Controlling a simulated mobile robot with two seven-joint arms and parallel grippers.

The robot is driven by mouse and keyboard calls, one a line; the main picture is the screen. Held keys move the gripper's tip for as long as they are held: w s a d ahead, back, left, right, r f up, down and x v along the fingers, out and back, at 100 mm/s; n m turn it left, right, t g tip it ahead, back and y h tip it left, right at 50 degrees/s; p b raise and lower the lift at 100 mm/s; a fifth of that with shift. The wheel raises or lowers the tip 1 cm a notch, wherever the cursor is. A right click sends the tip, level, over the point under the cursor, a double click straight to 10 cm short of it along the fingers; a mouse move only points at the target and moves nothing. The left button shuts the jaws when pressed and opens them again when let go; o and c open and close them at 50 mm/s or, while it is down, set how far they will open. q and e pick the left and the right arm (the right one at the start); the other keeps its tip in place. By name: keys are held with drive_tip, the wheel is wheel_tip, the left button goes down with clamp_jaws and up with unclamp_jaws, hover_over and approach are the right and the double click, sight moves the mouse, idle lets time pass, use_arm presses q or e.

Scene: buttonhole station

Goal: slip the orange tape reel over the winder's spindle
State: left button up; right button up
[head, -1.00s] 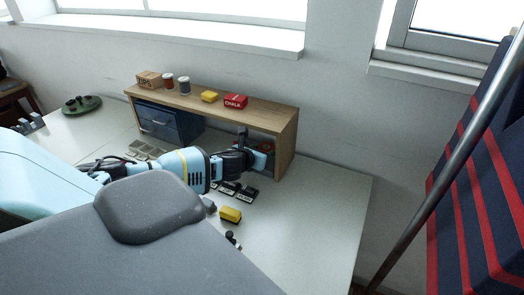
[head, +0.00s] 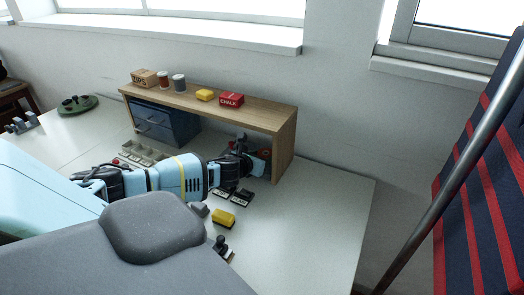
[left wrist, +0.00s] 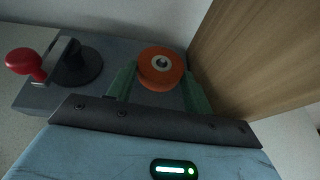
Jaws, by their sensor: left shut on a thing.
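The orange tape reel (left wrist: 160,72) sits between the green fingers of my left gripper (left wrist: 158,88), which is shut on it. A pale round piece with a dark centre shows in the reel's middle; I cannot tell whether it is the spindle's tip or the reel's hub. The winder's grey base (left wrist: 35,97) lies behind and left of the reel, with a dark disc and a red crank knob (left wrist: 25,62). In the head view my left gripper (head: 252,162) is under the shelf's right end, and only a bit of orange shows. The right gripper is out of view.
A wooden shelf (head: 215,105) stands over the work spot; its right side panel (head: 284,158) is close beside the reel. A blue drawer box (head: 165,125) is under its left part. A yellow block (head: 223,218) and dark labelled pieces lie in front. The table's right part is clear.

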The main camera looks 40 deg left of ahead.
use_arm(q)
drive_tip(key=shift+f, duration=0.1)
idle(0.3)
drive_tip(key=o, duration=1.1)
drive_tip(key=shift+p+v, duration=0.5)
drive_tip(key=shift+v, duration=3.4)
drive_tip(key=shift+d+f, duration=0.1)
drive_tip(key=shift+f, duration=0.1)
